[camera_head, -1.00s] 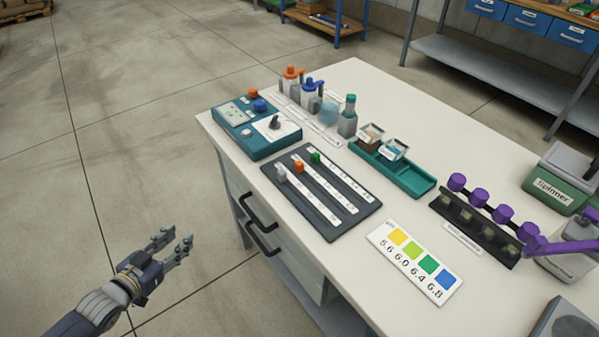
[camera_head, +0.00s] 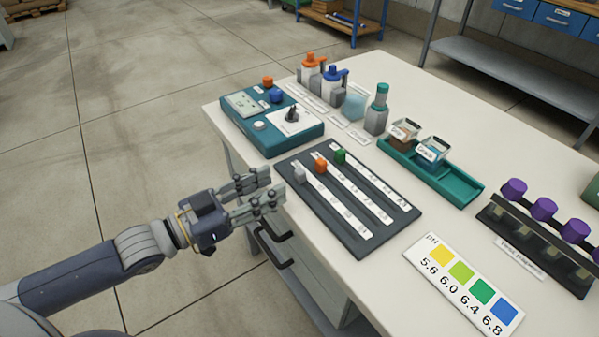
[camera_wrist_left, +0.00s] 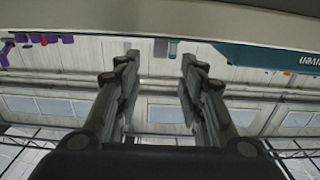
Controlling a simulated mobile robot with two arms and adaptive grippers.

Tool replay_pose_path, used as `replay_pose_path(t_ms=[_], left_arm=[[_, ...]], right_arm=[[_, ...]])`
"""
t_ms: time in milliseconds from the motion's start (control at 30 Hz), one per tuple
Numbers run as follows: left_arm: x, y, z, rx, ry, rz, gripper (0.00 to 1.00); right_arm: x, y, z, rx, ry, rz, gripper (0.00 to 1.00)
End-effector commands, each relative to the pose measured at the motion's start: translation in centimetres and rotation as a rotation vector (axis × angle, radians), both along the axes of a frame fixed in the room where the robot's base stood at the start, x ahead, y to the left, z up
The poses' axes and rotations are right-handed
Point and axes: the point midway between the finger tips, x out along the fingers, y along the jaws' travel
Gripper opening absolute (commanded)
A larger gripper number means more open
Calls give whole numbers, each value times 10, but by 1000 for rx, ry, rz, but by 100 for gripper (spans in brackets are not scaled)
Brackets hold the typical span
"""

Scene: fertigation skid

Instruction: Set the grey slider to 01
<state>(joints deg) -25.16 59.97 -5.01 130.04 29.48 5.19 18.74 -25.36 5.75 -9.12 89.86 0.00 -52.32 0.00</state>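The grey slider (camera_head: 300,174) stands at the upper left end of its white labelled track on the dark slider panel (camera_head: 366,249). The orange slider (camera_head: 321,165) and the green slider (camera_head: 340,156) stand at the same end of the other two tracks. The track markings are too small to read. My left gripper (camera_head: 276,187) is open and empty, just left of the grey slider by the table's front edge, not seen touching it. Its two parted fingers also show in the left wrist view (camera_wrist_left: 159,62). My right gripper is not in view.
A teal control box (camera_head: 272,122) with a knob sits behind the panel. A teal tray (camera_head: 428,172), a pH colour card (camera_head: 463,283) and a black rack with purple caps (camera_head: 540,240) lie to the right.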

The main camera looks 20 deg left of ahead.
Motion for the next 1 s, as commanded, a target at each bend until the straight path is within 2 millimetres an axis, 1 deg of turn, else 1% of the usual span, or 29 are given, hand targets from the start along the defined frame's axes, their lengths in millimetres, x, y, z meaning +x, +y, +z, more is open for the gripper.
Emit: replay_pose_path(t_ms=[300, 700, 1000], left_arm=[[23, -17, 1, -1, -4, 0, 37], [53, -40, 0, -2, -2, 2, 37], [63, -49, 0, 0, 0, 1, 37]], right_arm=[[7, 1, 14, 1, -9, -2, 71], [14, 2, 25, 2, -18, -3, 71], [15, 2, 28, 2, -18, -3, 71]])
